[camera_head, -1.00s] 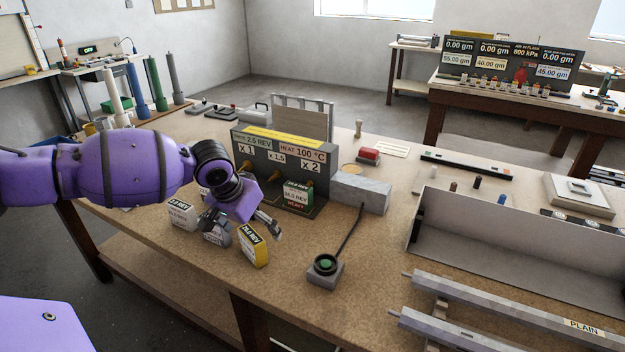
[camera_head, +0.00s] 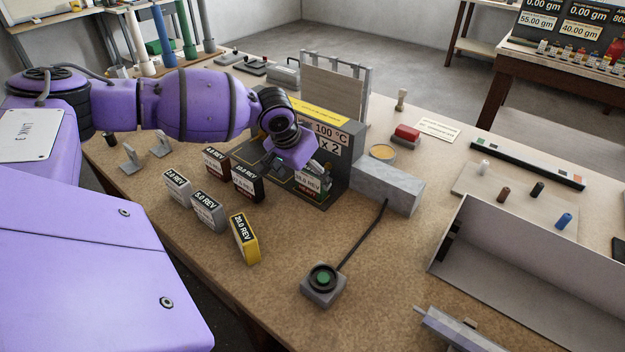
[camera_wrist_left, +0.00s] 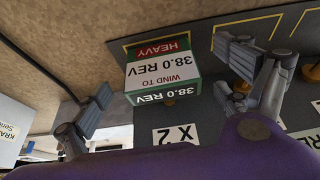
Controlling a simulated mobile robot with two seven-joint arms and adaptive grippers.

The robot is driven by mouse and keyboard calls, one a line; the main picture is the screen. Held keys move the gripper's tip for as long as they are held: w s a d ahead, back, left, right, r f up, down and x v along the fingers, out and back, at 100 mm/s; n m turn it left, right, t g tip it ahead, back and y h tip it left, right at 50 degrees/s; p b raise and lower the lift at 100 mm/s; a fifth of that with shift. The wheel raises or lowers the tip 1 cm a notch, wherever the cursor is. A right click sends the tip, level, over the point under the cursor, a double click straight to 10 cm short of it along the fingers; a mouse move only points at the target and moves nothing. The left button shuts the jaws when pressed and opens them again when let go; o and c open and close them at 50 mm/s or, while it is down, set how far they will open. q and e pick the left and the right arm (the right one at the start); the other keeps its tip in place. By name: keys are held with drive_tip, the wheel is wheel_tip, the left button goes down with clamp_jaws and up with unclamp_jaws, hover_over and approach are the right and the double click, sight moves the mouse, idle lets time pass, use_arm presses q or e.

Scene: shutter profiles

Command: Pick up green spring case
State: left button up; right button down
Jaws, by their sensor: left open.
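The green spring case (camera_head: 309,186) stands on the base of the dark winding stand (camera_head: 338,160), at its right end under the "x 2" sign. Its white label reads 38.0 REV, with a red HEAVY band, in the left wrist view (camera_wrist_left: 162,72). My left gripper (camera_head: 298,171) is open just above and around the case, partly covering it in the head view. In the left wrist view the open fingers (camera_wrist_left: 169,74) lie on either side of the case, with gaps to both. My right gripper is not in view.
A green-button box (camera_head: 323,284) with a cable stands in front. The bench between the yellow case and button box is clear.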

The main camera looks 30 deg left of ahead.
sight(311, 180)
use_arm(q)
drive_tip(key=x, duration=0.4)
drive_tip(key=shift+w, duration=0.25)
drive_tip(key=shift+f, duration=0.2)
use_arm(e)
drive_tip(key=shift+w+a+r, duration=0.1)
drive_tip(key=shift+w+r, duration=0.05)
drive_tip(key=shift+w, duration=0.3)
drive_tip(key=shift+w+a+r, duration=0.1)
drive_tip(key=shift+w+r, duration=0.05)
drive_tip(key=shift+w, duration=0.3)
use_arm(q)
drive_tip(key=shift+c, duration=0.3)
drive_tip(key=c, duration=1.4)
drive_tip(key=shift+w, duration=0.1)
drive_tip(key=shift+c, duration=0.4)
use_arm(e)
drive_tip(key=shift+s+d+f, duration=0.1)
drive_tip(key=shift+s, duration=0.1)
use_arm(q)
drive_tip(key=shift+r, duration=0.2)
